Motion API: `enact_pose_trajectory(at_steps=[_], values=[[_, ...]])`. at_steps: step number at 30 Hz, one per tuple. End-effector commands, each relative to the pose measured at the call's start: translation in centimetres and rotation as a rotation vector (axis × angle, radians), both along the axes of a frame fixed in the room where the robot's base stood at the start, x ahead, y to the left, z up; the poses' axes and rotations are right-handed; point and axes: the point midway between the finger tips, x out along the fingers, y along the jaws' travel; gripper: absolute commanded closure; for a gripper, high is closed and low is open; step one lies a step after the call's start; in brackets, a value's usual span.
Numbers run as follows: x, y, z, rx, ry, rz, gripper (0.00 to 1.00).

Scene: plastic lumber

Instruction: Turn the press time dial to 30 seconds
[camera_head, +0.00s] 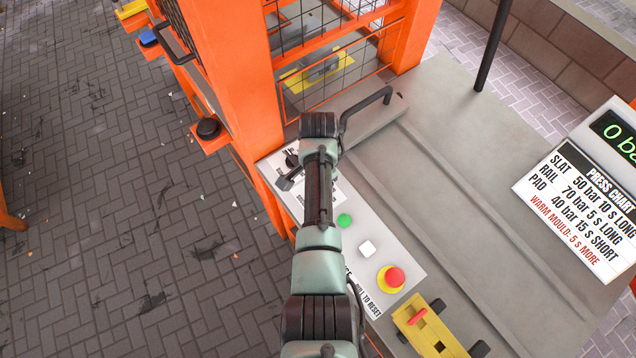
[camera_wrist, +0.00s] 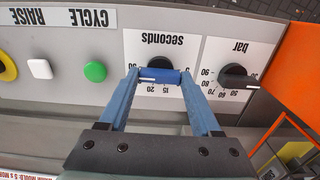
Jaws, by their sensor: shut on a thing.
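The press time dial (camera_wrist: 160,62) is a black knob on a white plate marked "seconds", upside down in the wrist view. My gripper (camera_wrist: 160,76) has its blue fingertips closed together at the knob's lower edge and is shut on it. The fingers hide much of the knob. A short white mark shows at the left of the fingertips, near the number 20; the exact setting is hard to read. The 15 shows beside it, and other numbers are covered. In the head view my arm hides the dial and the gripper tips.
The black bar dial (camera_wrist: 233,75) sits right beside the seconds plate, near an orange frame (camera_wrist: 290,65). On the other side are a green button (camera_wrist: 95,71), a white button (camera_wrist: 40,69) and a red emergency stop (camera_head: 394,277). A press chart (camera_head: 582,205) stands at the right.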

Motion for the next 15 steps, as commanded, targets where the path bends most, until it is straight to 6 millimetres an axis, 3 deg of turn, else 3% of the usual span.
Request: enact_pose_trajectory(at_steps=[7,8,12,15], values=[[0.16,-0.11,0.14,-0.001,-0.004,-0.006,0.91],[0.16,-0.11,0.14,-0.001,-0.004,-0.005,0.32],[0.12,-0.09,0.11,0.000,-0.004,-0.004,0.06],[0.08,-0.06,0.08,0.000,-0.002,-0.003,0.05]])
